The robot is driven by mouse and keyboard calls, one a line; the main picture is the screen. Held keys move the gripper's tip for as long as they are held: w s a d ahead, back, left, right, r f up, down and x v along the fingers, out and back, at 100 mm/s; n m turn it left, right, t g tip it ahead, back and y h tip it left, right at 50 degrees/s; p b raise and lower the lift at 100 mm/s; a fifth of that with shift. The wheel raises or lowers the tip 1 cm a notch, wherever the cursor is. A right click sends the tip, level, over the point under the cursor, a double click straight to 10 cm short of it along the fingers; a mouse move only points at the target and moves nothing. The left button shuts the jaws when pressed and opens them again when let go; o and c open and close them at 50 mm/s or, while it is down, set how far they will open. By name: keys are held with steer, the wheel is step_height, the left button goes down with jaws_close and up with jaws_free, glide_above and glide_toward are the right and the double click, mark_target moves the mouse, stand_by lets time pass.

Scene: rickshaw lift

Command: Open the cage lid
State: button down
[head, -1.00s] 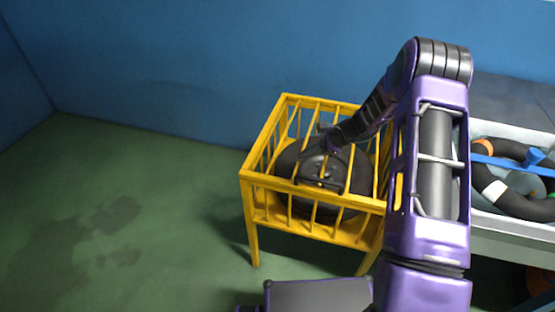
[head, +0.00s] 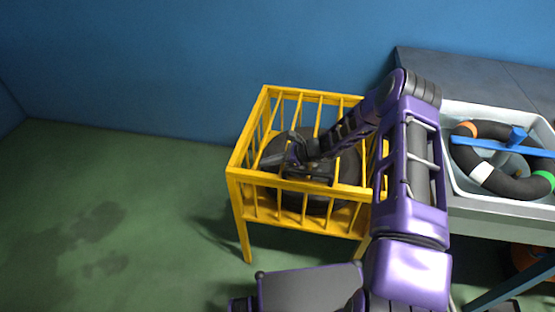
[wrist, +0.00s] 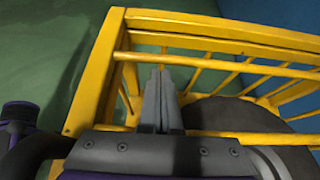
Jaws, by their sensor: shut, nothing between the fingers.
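The yellow barred cage (head: 300,187) stands by the blue wall, with a dark tyre inside it. I cannot clearly tell a separate lid from the cage's top bars. My gripper (head: 276,160) is at the cage's top, over its left part. In the wrist view my gripper (wrist: 157,72) is shut and empty, its two grey fingers side by side. The tips lie close to a thin yellow bar of the cage (wrist: 92,80) near its left corner; I cannot tell whether they touch it. The tyre (wrist: 222,113) shows right of the fingers. My arm hides the cage's right side.
A grey bench stands at right, bearing a white tray (head: 500,199) with a dark ring (head: 510,182) and a blue bar-shaped tool (head: 500,147). The blue wall (head: 180,60) is close behind the cage. The green floor (head: 120,200) at left is clear.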

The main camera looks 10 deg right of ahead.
steer(key=shift+w+a+f, duration=0.15)
steer(key=shift+a+f, duration=0.05)
steer(key=shift+a, duration=0.15)
